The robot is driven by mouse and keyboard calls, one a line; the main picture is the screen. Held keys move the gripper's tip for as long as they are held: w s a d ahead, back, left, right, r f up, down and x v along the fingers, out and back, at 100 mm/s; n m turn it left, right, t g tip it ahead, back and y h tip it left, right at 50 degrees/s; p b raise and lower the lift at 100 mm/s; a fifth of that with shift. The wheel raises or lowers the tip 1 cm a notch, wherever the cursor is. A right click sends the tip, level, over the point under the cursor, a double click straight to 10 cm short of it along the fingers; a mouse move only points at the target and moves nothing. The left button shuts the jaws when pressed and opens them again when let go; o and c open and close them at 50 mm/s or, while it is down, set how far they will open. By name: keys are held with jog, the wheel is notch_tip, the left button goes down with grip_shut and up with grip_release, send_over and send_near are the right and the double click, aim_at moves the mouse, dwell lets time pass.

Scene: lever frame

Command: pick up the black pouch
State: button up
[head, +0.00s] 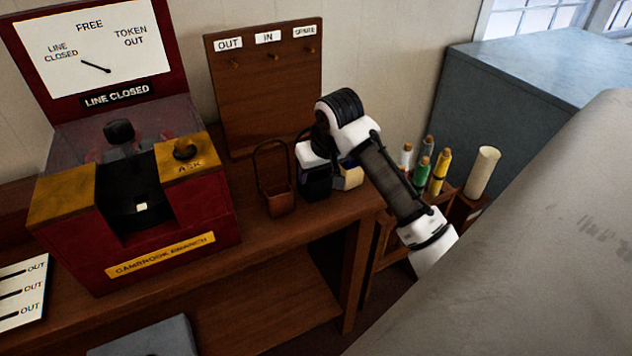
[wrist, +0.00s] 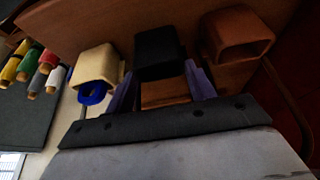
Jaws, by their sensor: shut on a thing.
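The black pouch (wrist: 158,50) is between the two purple fingers of my gripper (wrist: 159,70) in the wrist view. The fingers are shut on its sides. In the head view the pouch (head: 316,184) shows only in part under my white wrist, at the bench's right end. I cannot tell whether its base touches the bench. The fingertips are hidden in the head view.
A brown pouch (head: 278,195) with a tall loop stands close on the left, and a tan pouch (head: 350,178) close on the right. A wooden hook board (head: 265,100) rises behind. A red instrument (head: 130,200) fills the left. Coloured rolls (head: 421,172) stand at right.

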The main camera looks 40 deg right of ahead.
jog(key=shift+c, duration=1)
notch_tip(320, 180, up, 20)
jog(key=b, duration=0.1)
jog(key=shift+b, duration=0.35)
